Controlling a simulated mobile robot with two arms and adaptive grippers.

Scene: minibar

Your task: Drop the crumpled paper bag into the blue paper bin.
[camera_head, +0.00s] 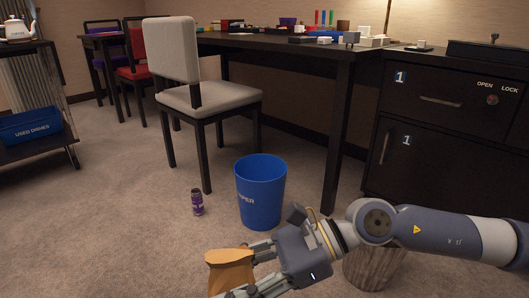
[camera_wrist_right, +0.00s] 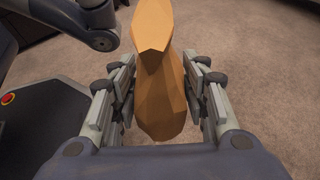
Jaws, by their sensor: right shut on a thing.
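The blue paper bin (camera_head: 260,197) stands on the carpet in the middle of the head view, with its opening facing up and part of its lettering hidden. The crumpled paper bag (camera_head: 230,270) is orange-brown and is held in front of the bin, nearer to me and a little left. My right gripper (camera_head: 250,273) is shut on the bag. In the right wrist view the bag (camera_wrist_right: 158,75) sits between the two fingers (camera_wrist_right: 160,95). My left gripper is not in view.
A purple can (camera_head: 197,202) stands on the floor left of the bin. A beige chair (camera_head: 205,95) and a dark desk (camera_head: 345,65) are behind it. A blue used-dishes bin (camera_head: 30,126) is on a cart at the left. A patterned cylinder (camera_head: 375,268) is partly behind my right arm.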

